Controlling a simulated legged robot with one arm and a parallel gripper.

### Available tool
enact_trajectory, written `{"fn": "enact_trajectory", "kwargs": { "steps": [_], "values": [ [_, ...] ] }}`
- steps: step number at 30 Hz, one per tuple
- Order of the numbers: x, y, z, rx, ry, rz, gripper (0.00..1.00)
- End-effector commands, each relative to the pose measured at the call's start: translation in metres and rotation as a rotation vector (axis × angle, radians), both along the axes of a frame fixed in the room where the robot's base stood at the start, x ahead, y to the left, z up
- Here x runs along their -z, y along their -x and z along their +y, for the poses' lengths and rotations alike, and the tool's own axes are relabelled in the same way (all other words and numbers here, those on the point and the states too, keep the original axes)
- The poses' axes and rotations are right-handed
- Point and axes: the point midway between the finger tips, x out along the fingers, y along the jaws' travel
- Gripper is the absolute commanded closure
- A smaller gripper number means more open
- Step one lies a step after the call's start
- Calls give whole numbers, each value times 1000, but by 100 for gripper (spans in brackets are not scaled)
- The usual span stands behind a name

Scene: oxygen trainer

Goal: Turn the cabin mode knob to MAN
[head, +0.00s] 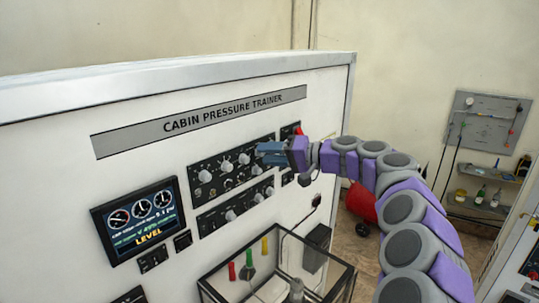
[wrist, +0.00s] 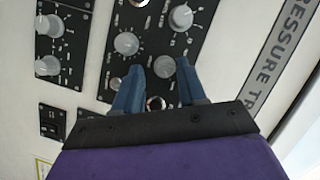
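The trainer's upper black knob panel (head: 213,187) carries several light grey knobs; its small labels are too blurred to read, so I cannot tell which knob is the cabin mode knob. My gripper (head: 262,152) is at this panel's right end. In the wrist view its two blue fingers (wrist: 158,72) are apart, with a grey knob (wrist: 163,67) showing between their tips. I cannot tell whether they touch it. A larger knob (wrist: 126,43) and another knob (wrist: 181,17) lie just beyond the fingertips. A small metal ring-like fitting (wrist: 155,103) shows between the fingers.
A lower knob panel (head: 208,224) and a display reading LEVEL (head: 140,220) are on the same white face. A clear-sided case (head: 335,283) with coloured handles stands below. A red cylinder (head: 361,203) is behind my arm. Shelves (head: 475,207) stand at the far right.

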Motion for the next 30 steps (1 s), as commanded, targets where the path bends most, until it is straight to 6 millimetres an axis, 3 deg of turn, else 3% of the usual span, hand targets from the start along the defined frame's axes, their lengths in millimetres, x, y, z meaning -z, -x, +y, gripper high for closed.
{"fn": "enact_trajectory", "kwargs": {
  "steps": [9, 14, 30],
  "values": [
    [-1, 2, 0, -1, 0, -1, 53],
    [-3, 5, -14, 2, -1, -3, 53],
    [-18, 40, -122, 2, -1, -3, 53]
  ]
}}
